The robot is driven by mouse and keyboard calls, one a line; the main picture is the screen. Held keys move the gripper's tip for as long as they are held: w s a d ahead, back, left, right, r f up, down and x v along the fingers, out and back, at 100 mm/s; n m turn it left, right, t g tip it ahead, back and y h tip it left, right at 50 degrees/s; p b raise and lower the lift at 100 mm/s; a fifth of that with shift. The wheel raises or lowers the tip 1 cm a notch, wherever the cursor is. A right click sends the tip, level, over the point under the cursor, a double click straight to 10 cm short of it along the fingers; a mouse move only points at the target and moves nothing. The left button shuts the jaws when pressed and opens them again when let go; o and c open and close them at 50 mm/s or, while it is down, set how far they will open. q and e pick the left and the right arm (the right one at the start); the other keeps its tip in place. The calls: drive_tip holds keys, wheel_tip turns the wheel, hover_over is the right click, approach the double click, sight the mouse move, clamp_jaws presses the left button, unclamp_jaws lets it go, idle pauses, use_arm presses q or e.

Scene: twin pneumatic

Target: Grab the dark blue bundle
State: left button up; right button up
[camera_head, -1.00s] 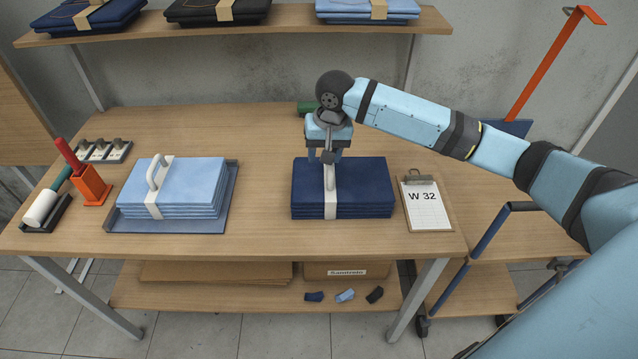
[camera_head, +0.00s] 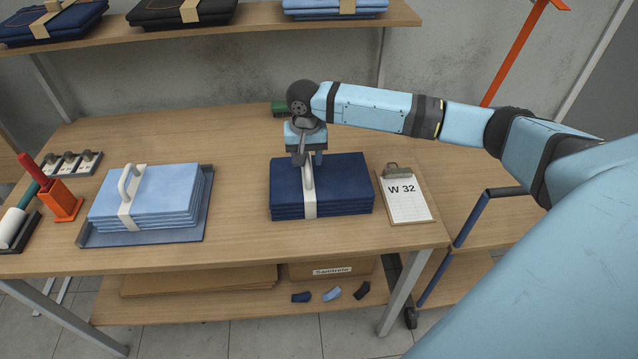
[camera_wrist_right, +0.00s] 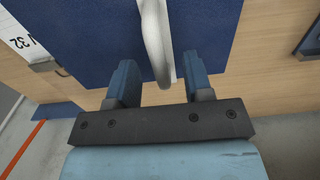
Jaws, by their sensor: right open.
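The dark blue bundle (camera_head: 345,180) is a folded stack on the table, with a white band (camera_head: 310,208) and a pale upright handle (camera_head: 308,178) on top. My right gripper (camera_head: 307,160) is over the bundle at the handle, jaws pointing down. In the right wrist view the gripper (camera_wrist_right: 158,68) is open, one finger on each side of the handle (camera_wrist_right: 155,40), with gaps showing. The dark blue cloth (camera_wrist_right: 95,30) lies beyond the fingers. My left gripper is in neither view.
A light blue bundle (camera_head: 165,188) with a handle sits on a blue-grey tray (camera_head: 207,205) to the left. A clipboard (camera_head: 406,195) marked W 32 lies just right of the dark blue bundle. A shelf (camera_head: 250,22) with more bundles runs above the back.

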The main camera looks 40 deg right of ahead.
sight(319, 177)
wheel_tip(319, 177, down, 4)
drive_tip(key=shift+w+d+f, duration=0.1)
drive_tip(key=shift+d, duration=0.05)
clamp_jaws()
idle(1.4)
